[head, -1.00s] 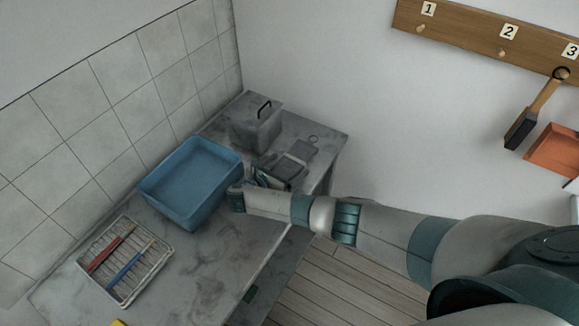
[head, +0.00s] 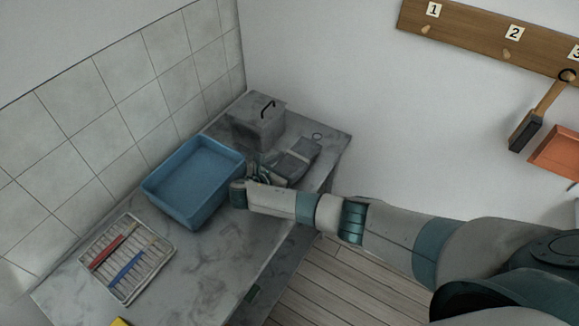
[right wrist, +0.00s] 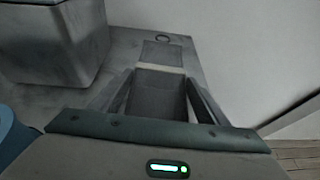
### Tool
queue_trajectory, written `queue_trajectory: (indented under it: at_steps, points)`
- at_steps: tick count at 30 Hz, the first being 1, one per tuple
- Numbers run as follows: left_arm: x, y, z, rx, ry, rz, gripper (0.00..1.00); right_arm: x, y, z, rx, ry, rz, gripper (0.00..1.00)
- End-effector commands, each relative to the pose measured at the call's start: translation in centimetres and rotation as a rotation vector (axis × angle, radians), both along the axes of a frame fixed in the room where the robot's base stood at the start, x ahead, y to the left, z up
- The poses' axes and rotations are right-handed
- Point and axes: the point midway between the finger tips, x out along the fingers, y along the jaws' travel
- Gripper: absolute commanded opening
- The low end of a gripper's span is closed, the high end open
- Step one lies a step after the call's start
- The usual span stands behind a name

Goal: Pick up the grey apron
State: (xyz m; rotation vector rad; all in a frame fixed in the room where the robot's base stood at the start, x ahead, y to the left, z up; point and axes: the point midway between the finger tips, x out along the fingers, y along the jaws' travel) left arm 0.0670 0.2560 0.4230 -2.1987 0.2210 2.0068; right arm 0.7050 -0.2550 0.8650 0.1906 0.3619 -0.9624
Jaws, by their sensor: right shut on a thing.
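The grey apron (head: 305,147) is a folded dark grey cloth on the worktop's back right part, with a small dark ring at its far end. My right gripper (head: 274,168) reaches over the worktop from the right and is shut on the apron's near part. In the right wrist view the apron (right wrist: 158,97) fills the space between the two fingers of the gripper (right wrist: 160,82). Its far part lies flat beyond the fingertips. I cannot tell whether the held part is raised. My left gripper is out of view.
A grey lidded box (head: 257,123) stands behind the gripper, and a blue tub (head: 192,182) is close on its left. A wire rack (head: 158,283) with a red and a blue item is at the front left. A wooden peg rail (head: 480,37) is on the wall.

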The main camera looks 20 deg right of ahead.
Motion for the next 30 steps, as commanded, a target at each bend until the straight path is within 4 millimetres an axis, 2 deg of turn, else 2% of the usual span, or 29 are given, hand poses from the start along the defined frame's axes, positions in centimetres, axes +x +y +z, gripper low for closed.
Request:
queue_trajectory:
  at_steps: [6, 24, 30]
  points:
    - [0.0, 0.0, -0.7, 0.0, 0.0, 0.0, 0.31, 0.1, 0.0, 2.8, 0.002, -0.005, 0.001, 0.4]
    - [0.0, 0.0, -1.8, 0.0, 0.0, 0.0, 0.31, -6.8, -5.6, 7.7, 0.001, -0.003, 0.001, 0.4]
    - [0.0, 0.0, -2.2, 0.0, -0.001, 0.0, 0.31, -8.3, -6.8, 9.0, 0.001, -0.003, 0.0, 0.4]
